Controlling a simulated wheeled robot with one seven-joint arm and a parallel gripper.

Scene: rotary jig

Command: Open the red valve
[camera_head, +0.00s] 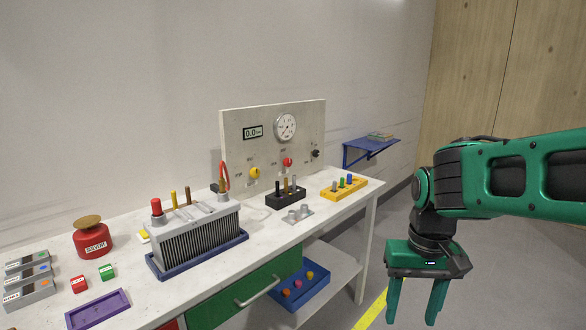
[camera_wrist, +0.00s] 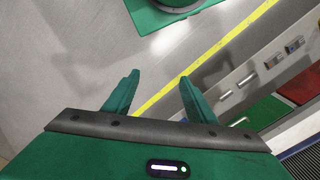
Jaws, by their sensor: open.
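The red valve (camera_head: 287,162) is a small round red knob on the light upright panel (camera_head: 235,150) at the back of the bench, below the round dial gauge (camera_head: 285,127). A yellow knob (camera_head: 255,173) sits on the same panel to its left. My gripper (camera_head: 416,312) hangs fingers down in the right foreground, off the bench's right end and well apart from the valve. In the wrist view my gripper (camera_wrist: 155,95) is open, with nothing between its fingers. The valve does not show in the wrist view.
On the bench (camera_head: 130,250) stand a finned grey block (camera_head: 195,238), a black peg holder (camera_head: 285,199), a yellow peg holder (camera_head: 344,189) and a red solvent can (camera_head: 93,240). A blue wall shelf (camera_head: 365,150) is right of the panel. Floor around my gripper is clear.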

